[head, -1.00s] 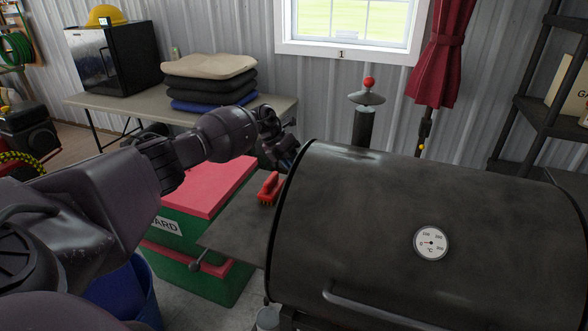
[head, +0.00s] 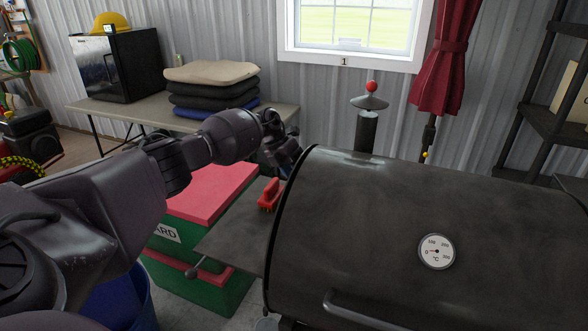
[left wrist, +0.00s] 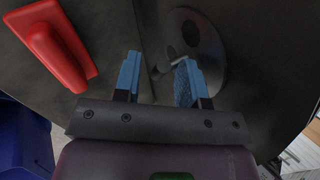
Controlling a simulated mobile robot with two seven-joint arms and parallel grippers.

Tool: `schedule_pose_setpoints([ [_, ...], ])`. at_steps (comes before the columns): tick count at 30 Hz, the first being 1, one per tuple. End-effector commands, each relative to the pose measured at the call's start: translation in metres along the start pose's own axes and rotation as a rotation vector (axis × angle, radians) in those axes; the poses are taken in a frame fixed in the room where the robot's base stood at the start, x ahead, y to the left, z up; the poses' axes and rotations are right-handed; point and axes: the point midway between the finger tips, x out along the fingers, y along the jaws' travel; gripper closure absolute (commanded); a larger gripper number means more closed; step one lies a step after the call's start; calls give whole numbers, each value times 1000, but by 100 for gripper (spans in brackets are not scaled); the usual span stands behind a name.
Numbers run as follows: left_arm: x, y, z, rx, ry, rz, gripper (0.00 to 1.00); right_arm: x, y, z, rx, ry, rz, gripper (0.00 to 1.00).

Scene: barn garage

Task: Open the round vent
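The round vent (left wrist: 208,50) is a grey metal disc with dark holes on the dark end wall of the barrel grill (head: 400,190). It shows in the left wrist view; in the head view the grill's end hides it. A small light tab (left wrist: 170,66) sticks out at the disc's lower left edge. My left gripper (left wrist: 160,64) is open, its blue fingers apart on either side of the tab. The right finger overlaps the disc in the picture; I cannot tell whether it touches. In the head view my left gripper (head: 286,152) is beside the grill's left end. My right gripper is out of view.
A red brush (head: 269,195) lies on the grill's side shelf (head: 235,228), close to my left gripper. A green and red box (head: 215,190) and a blue bin (head: 125,300) stand left of the grill. A table with stacked cushions (head: 210,85) is behind.

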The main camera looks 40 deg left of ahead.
Motion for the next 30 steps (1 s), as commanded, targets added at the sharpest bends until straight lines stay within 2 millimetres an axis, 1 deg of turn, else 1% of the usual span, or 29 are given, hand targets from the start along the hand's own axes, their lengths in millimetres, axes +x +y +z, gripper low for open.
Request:
schedule_pose_setpoints([
  [1, 4, 0, -1, 1, 5, -2, 60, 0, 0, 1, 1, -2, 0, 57],
  [8, 1, -1, 1, 2, -1, -1, 60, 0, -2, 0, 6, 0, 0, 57],
  [11, -2, -1, 1, 2, -4, 0, 60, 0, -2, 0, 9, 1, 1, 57],
  [13, -7, -1, 2, 2, -5, 1, 60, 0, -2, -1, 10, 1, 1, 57],
  [17, -25, -1, 2, 2, -8, 2, 60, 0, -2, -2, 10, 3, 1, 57],
  [21, -51, -1, 2, 3, -7, 2, 60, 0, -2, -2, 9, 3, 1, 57],
  [27, -84, -1, 1, 3, -4, 1, 60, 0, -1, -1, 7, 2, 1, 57],
  [30, -96, -1, 1, 2, -3, 1, 60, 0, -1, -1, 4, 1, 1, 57],
])
